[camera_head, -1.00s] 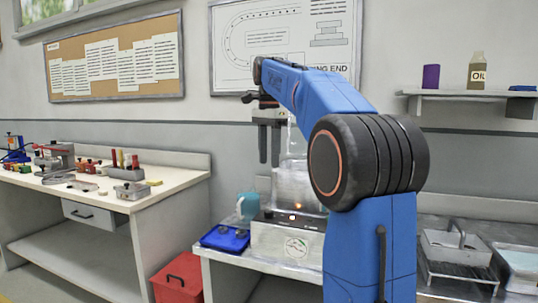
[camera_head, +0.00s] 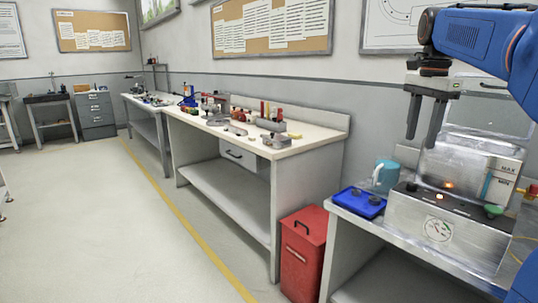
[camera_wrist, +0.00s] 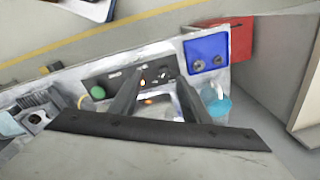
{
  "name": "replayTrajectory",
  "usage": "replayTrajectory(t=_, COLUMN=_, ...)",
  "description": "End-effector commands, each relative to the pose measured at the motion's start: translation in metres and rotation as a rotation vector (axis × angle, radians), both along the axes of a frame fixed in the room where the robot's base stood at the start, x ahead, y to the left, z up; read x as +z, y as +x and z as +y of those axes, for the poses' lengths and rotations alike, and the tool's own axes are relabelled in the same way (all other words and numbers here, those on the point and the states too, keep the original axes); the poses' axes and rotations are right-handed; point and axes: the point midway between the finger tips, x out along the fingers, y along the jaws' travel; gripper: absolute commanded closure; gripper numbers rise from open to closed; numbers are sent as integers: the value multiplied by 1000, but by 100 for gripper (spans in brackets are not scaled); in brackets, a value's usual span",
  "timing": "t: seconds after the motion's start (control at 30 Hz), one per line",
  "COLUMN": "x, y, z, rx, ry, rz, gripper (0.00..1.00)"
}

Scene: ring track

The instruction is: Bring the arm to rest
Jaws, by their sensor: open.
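My gripper (camera_head: 427,118) hangs from my blue arm at the right of the head view, fingers pointing down. Its two dark fingers are apart, with nothing between them. It is in front of and above a silver machine (camera_head: 440,225) with a gauge, a lit orange lamp and a green knob. In the wrist view the fingers (camera_wrist: 158,90) point over the machine's dark top panel (camera_wrist: 112,80), with the green knob (camera_wrist: 98,92) to their left. My arm's lower part is cut off by the right edge of the head view.
A blue tray (camera_head: 358,203) and a teal mug (camera_head: 385,176) stand left of the machine. A red bin (camera_head: 303,255) stands on the floor between this bench and a white workbench (camera_head: 225,135) with several tools. The floor at left is open, with a yellow line (camera_head: 190,225).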

Motion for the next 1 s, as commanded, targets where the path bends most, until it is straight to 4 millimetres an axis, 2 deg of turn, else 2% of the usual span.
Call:
replayTrajectory(t=0.03, x=-7, y=-13, z=10, rx=54, ry=-6, rz=-13, gripper=57)
replayTrajectory(t=0.2, x=-36, y=-50, z=36, rx=245, ry=-33, rz=-60, gripper=57)
replayTrajectory(t=0.47, x=-93, y=-110, z=70, rx=537, ry=-86, rz=-129, gripper=57)
replayTrajectory(t=0.77, x=-176, y=-182, z=100, rx=869, ry=-165, rz=-205, gripper=57)
replayTrajectory(t=1.0, x=-250, y=-236, z=117, rx=1119, ry=-238, rz=-257, gripper=57)
